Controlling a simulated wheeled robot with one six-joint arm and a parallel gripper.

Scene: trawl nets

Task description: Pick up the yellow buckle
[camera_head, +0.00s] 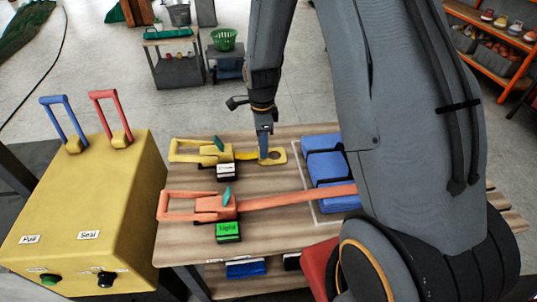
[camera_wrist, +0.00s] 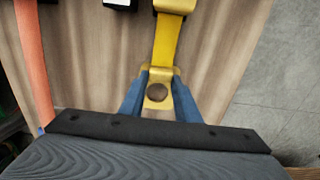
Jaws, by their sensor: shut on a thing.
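The yellow buckle (camera_head: 272,156) is a flat plate with a round hole at the right end of a short yellow strap (camera_head: 245,155). The strap runs left to a yellow handled ratchet (camera_head: 200,152) on the wooden table. My gripper (camera_head: 264,153) points down at the buckle, its blue fingers on it. In the wrist view, the fingers of my gripper (camera_wrist: 160,74) are shut on both sides of the buckle (camera_wrist: 157,100). Whether the plate is clear of the table cannot be told.
An orange ratchet (camera_head: 212,207) and its long strap (camera_head: 290,198) lie in front. Blue blocks (camera_head: 325,160) are to the right. Labelled black blocks sit beside the ratchets. A yellow control box (camera_head: 100,190) with two levers stands left. The wooden table (camera_head: 270,235) has bare room in front.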

